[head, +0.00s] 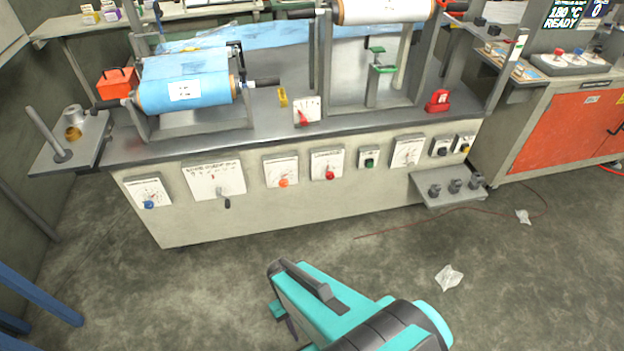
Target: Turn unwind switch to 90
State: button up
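A long grey machine bench (320,205) carries a row of white control plates on its front face. From left to right these include a dial plate with a blue knob (149,204), a wider scale plate (212,178) with a dark lever (227,203) below it, a plate with an orange knob (283,183) and one with a red knob (330,175). The lettering is too small to read, so I cannot tell which is the unwind switch. My gripper (280,308), teal and dark grey, is over the floor in front of the bench, apart from the controls. Its finger opening is not clear.
A blue film roll (185,85) sits in a stand on the bench's left. A side shelf (447,190) with several dark knobs juts out at the right. An orange-fronted cabinet (565,135) stands beyond. Crumpled paper (449,277) and a thin cable lie on otherwise open floor.

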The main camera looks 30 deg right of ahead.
aim_at(330, 176)
jog(key=z, duration=0.05)
jog(key=k, duration=0.15)
jog(key=u, duration=1.6)
jog(key=k, duration=1.3)
jog(key=z, duration=0.3)
jog(key=i, duration=0.95)
jog(key=z, duration=0.1)
